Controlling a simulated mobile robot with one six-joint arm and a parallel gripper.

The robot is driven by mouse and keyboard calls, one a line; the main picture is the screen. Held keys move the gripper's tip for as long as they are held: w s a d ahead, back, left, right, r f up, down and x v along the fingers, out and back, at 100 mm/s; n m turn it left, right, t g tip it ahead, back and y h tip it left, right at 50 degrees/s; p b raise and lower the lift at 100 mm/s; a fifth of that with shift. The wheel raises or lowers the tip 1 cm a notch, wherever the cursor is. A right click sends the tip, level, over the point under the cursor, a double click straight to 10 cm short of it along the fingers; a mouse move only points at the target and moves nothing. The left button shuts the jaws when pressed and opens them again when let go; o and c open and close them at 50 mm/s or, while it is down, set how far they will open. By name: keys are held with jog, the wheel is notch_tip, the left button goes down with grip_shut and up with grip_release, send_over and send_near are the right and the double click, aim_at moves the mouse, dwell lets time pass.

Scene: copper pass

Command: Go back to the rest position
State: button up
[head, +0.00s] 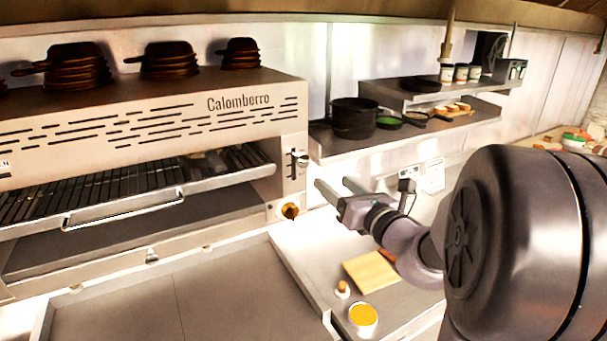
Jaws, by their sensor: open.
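My gripper (340,188) is at the centre right of the head view, in front of the wall below the shelf. Its two grey fingers are apart and point left toward the side of the salamander grill (150,125). Nothing shows between the fingers. My arm reaches in from the right, and its large dark joint covers much of the right side.
The grill's slotted rack (120,188) has a front handle. Stacked dark pans (75,68) stand on top. A black pot (354,118) sits on the shelf (400,142). Below my arm are a yellow board (372,272) and a yellow-filled container (363,316). The front-left counter (190,300) is clear.

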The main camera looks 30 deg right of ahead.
jog(key=s+a+f+n+g+y+b, duration=0.4)
jog(key=a+f+n+b, duration=0.3)
jog(key=a, duration=0.5)
jog(key=s+a+f+n+g+y+b, duration=0.35)
jog(key=a+f+n, duration=0.25)
jog(key=a+n, duration=0.45)
jog(key=s+a+f+n+g+b, duration=0.3)
jog(key=s+a+f+b, duration=0.2)
jog(key=s+a+f, duration=0.15)
jog(key=s+d+f+n+g+h+b, duration=0.1)
jog(key=s+d+f+n+h+b, duration=0.1)
jog(key=s+f+n+h+b, duration=0.1)
jog(key=s+d+f+n+h+b, duration=0.3)
jog(key=s+f+n+b, duration=0.2)
jog(key=s+f+n, duration=0.2)
notch_tip(320, 180, down, 3)
jog(key=n, duration=0.3)
jog(key=shift+s+g, duration=0.35)
